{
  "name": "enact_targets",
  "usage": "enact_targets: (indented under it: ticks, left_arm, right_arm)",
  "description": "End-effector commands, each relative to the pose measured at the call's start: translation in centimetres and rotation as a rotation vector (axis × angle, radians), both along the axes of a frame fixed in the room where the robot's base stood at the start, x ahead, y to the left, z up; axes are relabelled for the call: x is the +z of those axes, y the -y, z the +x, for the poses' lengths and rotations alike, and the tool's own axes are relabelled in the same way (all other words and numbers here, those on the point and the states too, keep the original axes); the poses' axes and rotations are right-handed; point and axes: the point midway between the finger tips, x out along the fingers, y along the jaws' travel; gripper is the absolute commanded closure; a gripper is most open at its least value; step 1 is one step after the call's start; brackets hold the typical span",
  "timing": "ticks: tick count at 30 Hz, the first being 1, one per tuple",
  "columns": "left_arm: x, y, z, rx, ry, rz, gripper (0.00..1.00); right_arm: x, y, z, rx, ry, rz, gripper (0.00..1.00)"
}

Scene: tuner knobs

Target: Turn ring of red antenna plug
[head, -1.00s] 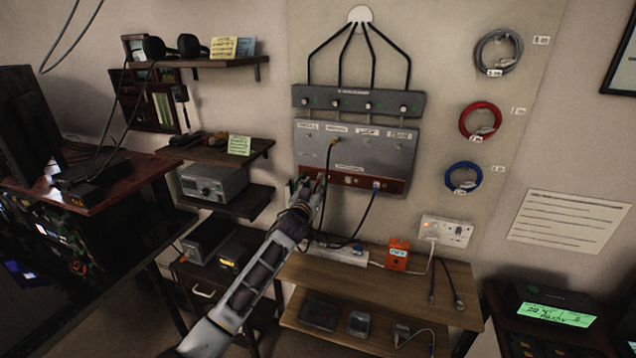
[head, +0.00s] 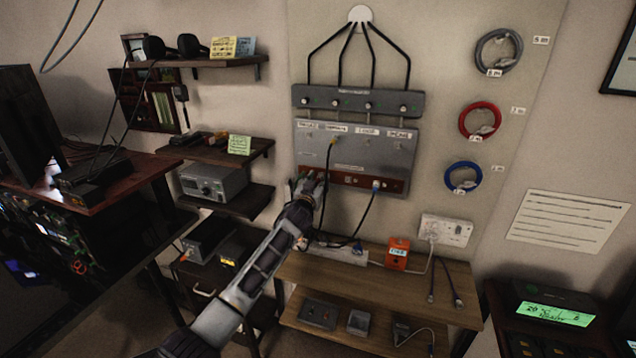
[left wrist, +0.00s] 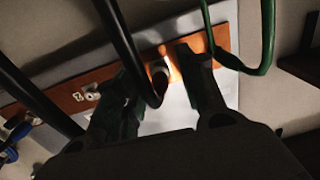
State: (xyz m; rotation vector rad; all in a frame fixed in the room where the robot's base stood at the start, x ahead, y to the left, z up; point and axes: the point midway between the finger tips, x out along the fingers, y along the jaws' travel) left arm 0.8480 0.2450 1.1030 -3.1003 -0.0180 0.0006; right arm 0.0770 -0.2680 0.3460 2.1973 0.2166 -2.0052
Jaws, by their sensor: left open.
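A red-brown strip (head: 384,184) of sockets runs along the bottom of the grey wall panel (head: 375,150); it also shows in the left wrist view (left wrist: 220,38). My left gripper (head: 309,181) is at the strip's left end. In the left wrist view my left gripper (left wrist: 165,92) has its two dark fingers apart. A pale round plug end (left wrist: 159,68) with a thick black cable shows between them on the strip, and I cannot see contact. I cannot tell a red plug or its ring by colour. My right gripper is not in view.
A green cable (left wrist: 232,60) passes near one finger. A wooden shelf (head: 420,279) stands below.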

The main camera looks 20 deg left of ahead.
Motion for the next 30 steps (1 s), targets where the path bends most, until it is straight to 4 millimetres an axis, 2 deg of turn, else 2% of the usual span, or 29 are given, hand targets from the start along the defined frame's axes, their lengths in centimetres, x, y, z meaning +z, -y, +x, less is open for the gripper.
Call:
enact_targets:
  ticks: [2, 11, 22, 30]
  left_arm:
    - [0.00, 0.01, -0.01, 0.000, 0.000, 0.000, 0.62]
    - [-0.02, 0.01, -0.02, 0.000, 0.000, -0.001, 1.00]
    - [-0.09, 0.01, -0.03, 0.001, -0.001, 0.010, 1.00]
    - [-0.14, 0.02, -0.03, 0.005, -0.003, 0.092, 1.00]
  right_arm:
    - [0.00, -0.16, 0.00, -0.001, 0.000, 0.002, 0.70]
    - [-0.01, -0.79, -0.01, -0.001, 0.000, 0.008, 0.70]
    - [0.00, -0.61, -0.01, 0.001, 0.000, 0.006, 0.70]
    - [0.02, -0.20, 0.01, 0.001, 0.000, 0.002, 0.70]
